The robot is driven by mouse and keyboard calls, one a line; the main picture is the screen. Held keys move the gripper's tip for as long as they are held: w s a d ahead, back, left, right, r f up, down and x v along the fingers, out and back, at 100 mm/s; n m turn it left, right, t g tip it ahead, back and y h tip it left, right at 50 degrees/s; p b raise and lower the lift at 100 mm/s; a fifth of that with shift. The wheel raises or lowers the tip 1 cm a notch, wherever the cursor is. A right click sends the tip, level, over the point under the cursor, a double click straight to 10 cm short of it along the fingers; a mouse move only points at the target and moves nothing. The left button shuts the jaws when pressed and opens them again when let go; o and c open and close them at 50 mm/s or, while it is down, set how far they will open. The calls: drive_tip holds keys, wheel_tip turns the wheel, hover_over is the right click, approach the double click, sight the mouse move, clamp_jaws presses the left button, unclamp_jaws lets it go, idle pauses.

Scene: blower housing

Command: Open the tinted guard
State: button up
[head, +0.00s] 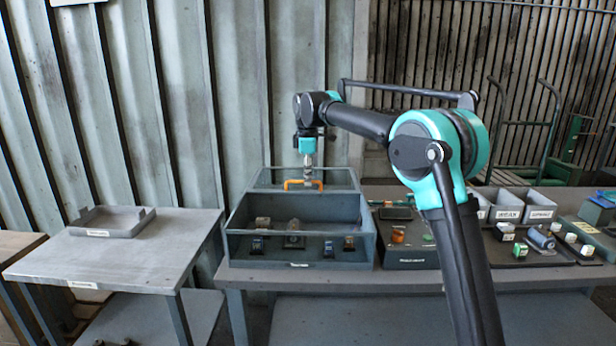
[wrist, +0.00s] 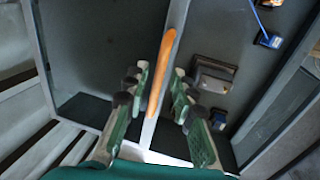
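The grey housing (head: 300,252) stands on the bench in the head view, with small parts visible inside it. An orange handle (head: 303,183) sits along its back edge; it also shows in the wrist view (wrist: 161,72). A grey framed panel (head: 336,179), seemingly the tinted guard, lies behind the handle; I cannot tell its exact angle. My gripper (head: 308,176) is above the back edge, pointing down at the handle. In the wrist view its fingers (wrist: 159,85) are open, one on each side of the handle, with visible gaps.
Left of the bench, a grey table (head: 130,262) carries a shallow tray (head: 112,222). Right of the housing are a dark parts board (head: 410,258) and grey bins (head: 507,203). A corrugated wall (head: 180,100) rises close behind the housing.

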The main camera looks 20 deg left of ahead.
drive_tip(key=shift+r, duration=0.1)
wheel_tip(320, 180, up, 12)
drive_tip(key=s, duration=0.2)
drive_tip(key=shift+s+d+f, duration=0.15)
drive_tip(key=shift+d+f, duration=0.05)
drive_tip(key=shift+d, duration=0.05)
idle(0.5)
